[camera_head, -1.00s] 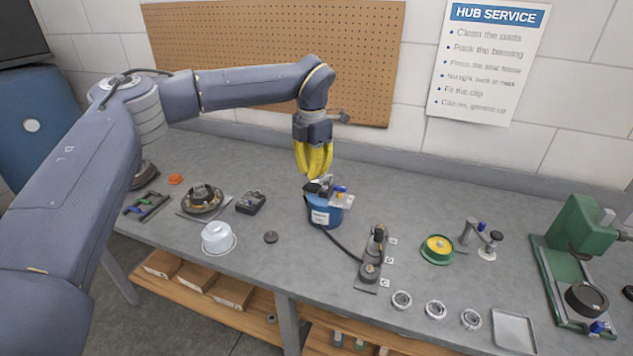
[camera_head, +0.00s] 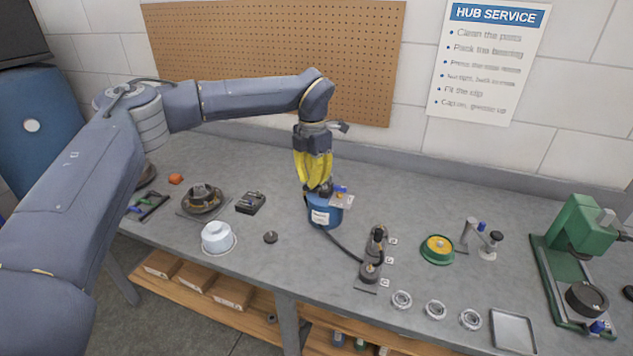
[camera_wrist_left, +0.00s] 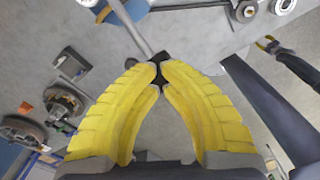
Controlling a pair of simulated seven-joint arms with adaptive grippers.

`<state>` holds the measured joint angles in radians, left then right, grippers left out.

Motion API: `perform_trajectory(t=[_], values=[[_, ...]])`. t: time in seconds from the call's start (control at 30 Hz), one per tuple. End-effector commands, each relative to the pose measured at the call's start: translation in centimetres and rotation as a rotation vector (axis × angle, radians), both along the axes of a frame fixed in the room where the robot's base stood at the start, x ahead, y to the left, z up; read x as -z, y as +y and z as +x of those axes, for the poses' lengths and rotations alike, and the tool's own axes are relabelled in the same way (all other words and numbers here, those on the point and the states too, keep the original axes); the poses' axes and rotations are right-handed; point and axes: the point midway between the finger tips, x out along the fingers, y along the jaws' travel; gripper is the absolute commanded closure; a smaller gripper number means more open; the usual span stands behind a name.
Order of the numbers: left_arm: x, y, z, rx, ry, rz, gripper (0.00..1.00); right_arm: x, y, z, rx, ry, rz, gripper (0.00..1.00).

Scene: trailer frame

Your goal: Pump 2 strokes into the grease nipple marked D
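The blue grease pump (camera_head: 322,216) with a white label stands on the bench, a dark hose running from it to the nipple block (camera_head: 372,258). The block carries dark upright fittings and small letter tags; I cannot read surely which is D (camera_head: 386,283). The hose end meets the block near its lower fitting. My left gripper (camera_head: 320,186) is above the pump. In the left wrist view its yellow fingers (camera_wrist_left: 159,75) close on the dark end of the grey pump lever (camera_wrist_left: 142,35). What seems my right gripper (camera_wrist_left: 266,43) shows small, beyond the bench edge; its opening is unclear.
A green-yellow dish (camera_head: 438,249), several metal rings (camera_head: 436,310), a tray (camera_head: 513,331) and a green press (camera_head: 575,255) lie right. A white cup (camera_head: 217,237), black box (camera_head: 250,203) and hub (camera_head: 202,197) are left. The pegboard wall is behind.

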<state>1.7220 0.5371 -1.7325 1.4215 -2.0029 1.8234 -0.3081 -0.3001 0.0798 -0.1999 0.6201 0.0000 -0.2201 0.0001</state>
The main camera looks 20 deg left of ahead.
Motion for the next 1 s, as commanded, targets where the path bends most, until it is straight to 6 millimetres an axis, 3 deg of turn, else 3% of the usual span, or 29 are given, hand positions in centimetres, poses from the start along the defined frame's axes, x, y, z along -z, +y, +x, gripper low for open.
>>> perform_trajectory(t=[0.67,1.0], values=[[2.1,0.1,-0.8,0.001,0.000,0.000,1.00,0.0,0.0,0.0,0.000,0.000,0.000,0.56],[2.2,0.1,-0.8,0.000,0.001,0.001,1.00,0.0,0.0,0.0,0.000,0.000,0.000,0.56]])
